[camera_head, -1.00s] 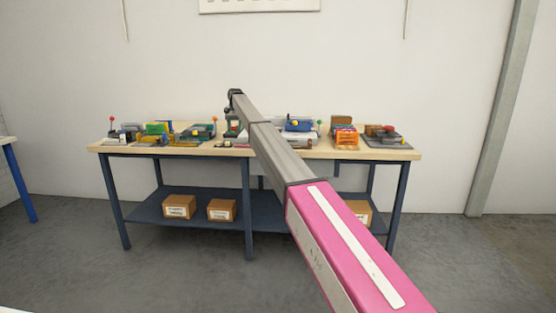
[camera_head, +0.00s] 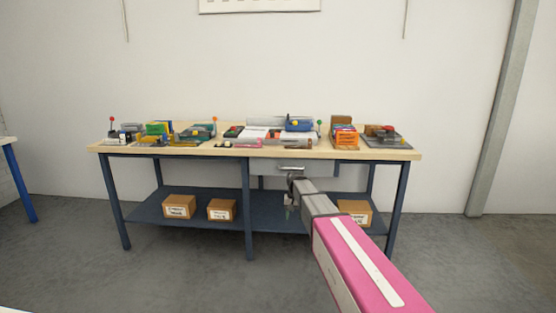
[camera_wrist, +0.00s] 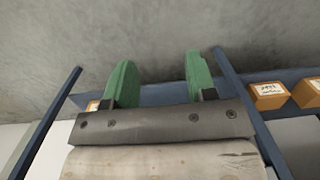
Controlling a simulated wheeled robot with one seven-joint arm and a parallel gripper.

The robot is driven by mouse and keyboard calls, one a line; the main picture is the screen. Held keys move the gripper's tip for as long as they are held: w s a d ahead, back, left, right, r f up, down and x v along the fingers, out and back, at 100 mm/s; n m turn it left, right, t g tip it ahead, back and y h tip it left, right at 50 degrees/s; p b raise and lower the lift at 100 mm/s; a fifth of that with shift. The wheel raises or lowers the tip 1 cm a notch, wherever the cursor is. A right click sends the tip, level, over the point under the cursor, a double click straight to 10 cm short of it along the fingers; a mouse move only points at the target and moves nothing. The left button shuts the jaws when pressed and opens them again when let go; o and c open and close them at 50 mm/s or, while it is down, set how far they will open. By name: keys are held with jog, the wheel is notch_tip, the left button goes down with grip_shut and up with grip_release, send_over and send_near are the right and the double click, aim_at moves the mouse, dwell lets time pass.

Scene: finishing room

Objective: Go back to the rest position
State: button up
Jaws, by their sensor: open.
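My gripper (camera_wrist: 160,82) shows in the wrist view with its two green fingers apart and nothing between them. In the head view the end of my arm with the gripper (camera_head: 291,200) is small and dark. The workbench (camera_head: 230,152) has a light wooden top and dark blue legs.
Several tools and coloured parts stand on the bench top, among them an orange crate (camera_head: 346,138) and a blue item (camera_head: 299,124). A drawer (camera_head: 291,168) hangs under the top. Cardboard boxes (camera_head: 179,206) sit on the lower shelf (camera_head: 150,207). Grey floor (camera_head: 190,275) in front is clear.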

jog(key=s+d+f, duration=0.2)
jog(key=s+d, duration=0.2)
jog(key=s, duration=0.5)
jog(key=s+d+f, duration=0.2)
jog(key=s+d, duration=0.1)
jog(key=s, duration=0.7)
jog(key=s+d+f+t, duration=0.1)
jog(key=s+d+f, duration=0.2)
jog(key=s, duration=0.6)
jog(key=shift+s+d+n, duration=0.3)
jog(key=shift+s+d, duration=0.05)
jog(key=shift+d, duration=0.5)
